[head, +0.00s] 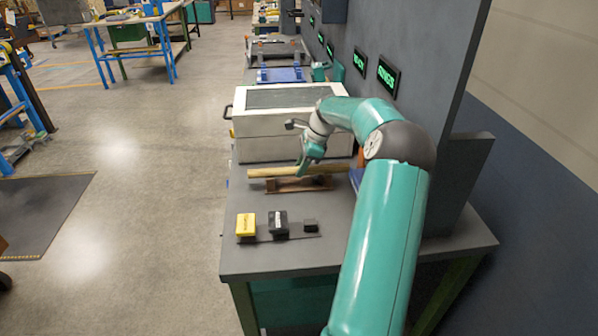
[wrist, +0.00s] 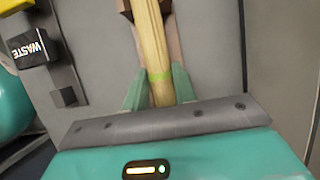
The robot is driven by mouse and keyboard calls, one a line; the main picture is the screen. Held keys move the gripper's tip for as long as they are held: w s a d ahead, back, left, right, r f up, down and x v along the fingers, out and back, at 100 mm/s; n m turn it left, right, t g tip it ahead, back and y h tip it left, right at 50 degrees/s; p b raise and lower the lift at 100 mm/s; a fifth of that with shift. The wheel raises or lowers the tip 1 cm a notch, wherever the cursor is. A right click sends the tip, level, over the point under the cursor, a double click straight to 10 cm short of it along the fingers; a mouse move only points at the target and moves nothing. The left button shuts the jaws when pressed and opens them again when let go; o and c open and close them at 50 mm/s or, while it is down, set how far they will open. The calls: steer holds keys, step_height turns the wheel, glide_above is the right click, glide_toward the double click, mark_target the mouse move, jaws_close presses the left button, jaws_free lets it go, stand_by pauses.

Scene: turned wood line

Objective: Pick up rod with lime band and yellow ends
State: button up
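The wooden rod (head: 272,172) lies level across a low brown rack (head: 297,185) on the grey bench, in front of the white box. In the wrist view the rod (wrist: 148,35) runs down from the top edge, with a lime band (wrist: 159,76) around it close to my fingers. I cannot make out the colour of its ends. My gripper (head: 304,170) is down at the rod in the head view. In the wrist view the teal fingers of my gripper (wrist: 160,85) stand on either side of the rod near the band. Whether they press on it is unclear.
A yellow block (head: 246,225), a black WASTE block (head: 278,224) and a small dark block (head: 310,226) stand near the bench front. The white box (head: 270,145) stands just behind the rod. A grey wall with green displays (head: 388,76) borders the right side.

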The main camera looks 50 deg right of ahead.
steer(key=shift+c, duration=1)
step_height(320, 180, up, 10)
